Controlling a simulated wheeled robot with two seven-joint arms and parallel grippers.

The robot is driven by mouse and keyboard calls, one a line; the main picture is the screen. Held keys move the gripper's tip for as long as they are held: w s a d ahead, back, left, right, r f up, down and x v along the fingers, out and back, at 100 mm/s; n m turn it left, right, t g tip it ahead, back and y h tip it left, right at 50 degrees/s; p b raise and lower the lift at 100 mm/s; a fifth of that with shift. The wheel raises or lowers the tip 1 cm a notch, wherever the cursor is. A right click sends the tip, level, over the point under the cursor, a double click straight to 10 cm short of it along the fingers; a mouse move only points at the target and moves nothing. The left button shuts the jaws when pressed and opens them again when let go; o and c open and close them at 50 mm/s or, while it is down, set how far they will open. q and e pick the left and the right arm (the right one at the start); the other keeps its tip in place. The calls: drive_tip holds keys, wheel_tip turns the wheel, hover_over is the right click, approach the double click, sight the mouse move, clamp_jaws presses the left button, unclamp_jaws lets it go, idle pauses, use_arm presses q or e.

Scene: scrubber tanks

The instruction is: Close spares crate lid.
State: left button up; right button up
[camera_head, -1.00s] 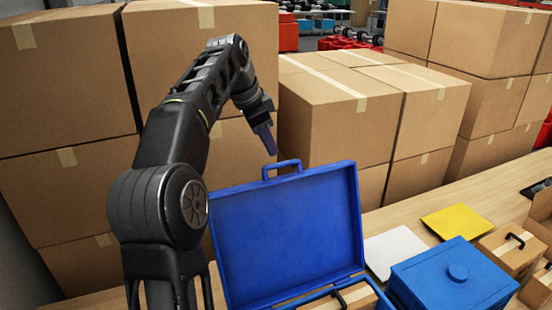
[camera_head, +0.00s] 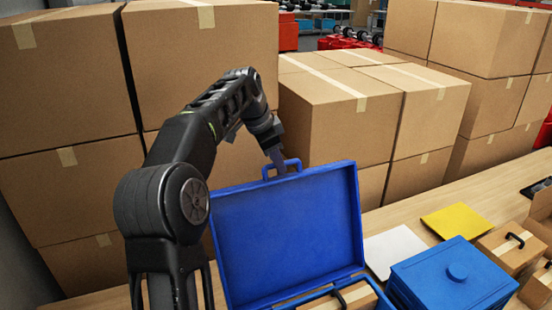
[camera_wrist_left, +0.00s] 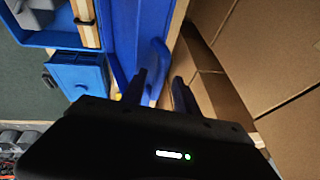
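The blue spares crate lid (camera_head: 285,240) stands open and nearly upright at the lower middle of the head view. Its blue handle (camera_head: 268,170) is on the top edge. Only the rim of the crate (camera_head: 305,296) shows below the lid. My left gripper (camera_head: 278,163) points down at the handle, its fingertips at or just behind it. In the left wrist view my fingers (camera_wrist_left: 159,88) are apart, and the handle (camera_wrist_left: 155,62) shows between and beyond them. I cannot tell whether they touch it. My right gripper is not in view.
A box with a black handle (camera_head: 358,295) sits at the crate's front. A blue lidded container (camera_head: 455,280), a white sheet (camera_head: 392,248) and a yellow sheet (camera_head: 458,221) lie to the right on the wooden table (camera_head: 415,211). Stacked cartons (camera_head: 340,125) stand close behind the lid.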

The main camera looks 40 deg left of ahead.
use_arm(q)
drive_tip(key=shift+c, duration=0.3)
clamp_jaws()
idle(1.1)
